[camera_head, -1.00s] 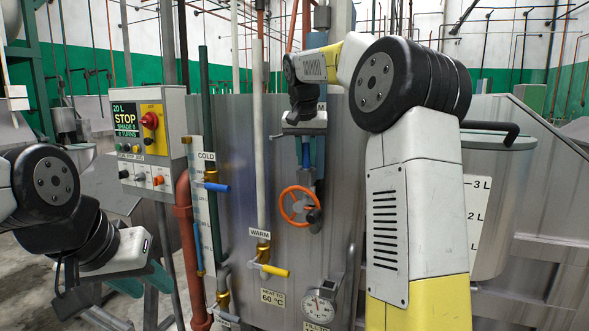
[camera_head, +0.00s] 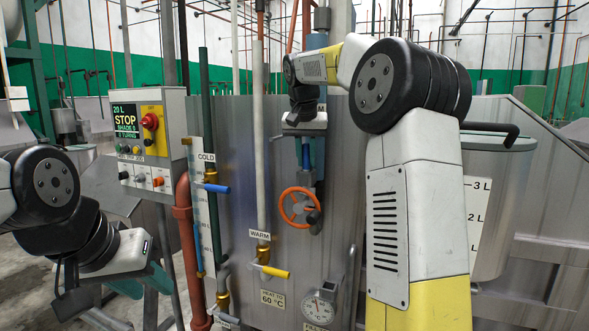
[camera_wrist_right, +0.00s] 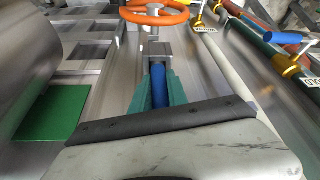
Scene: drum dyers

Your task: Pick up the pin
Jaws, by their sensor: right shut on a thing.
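My right gripper (camera_head: 306,160) points down in front of the grey metal tank, above the orange handwheel. In the right wrist view its green fingers (camera_wrist_right: 158,92) are shut around an upright blue cylinder (camera_wrist_right: 158,82). The cylinder meets a grey metal block (camera_wrist_right: 156,52) over the orange wheel. I cannot tell whether this blue cylinder is the pin or a fixed part, and no other pin is clear. My left gripper (camera_head: 142,281) is at the lower left, its teal fingers apart, holding nothing I can see.
The orange handwheel (camera_head: 299,207) is just below my right gripper. A control box (camera_head: 155,140) stands left. Pipes with blue (camera_head: 217,188) and yellow (camera_head: 275,271) handles run down the tank front (camera_head: 340,180). A gauge (camera_head: 318,307) sits low. A vat (camera_head: 500,210) is on the right.

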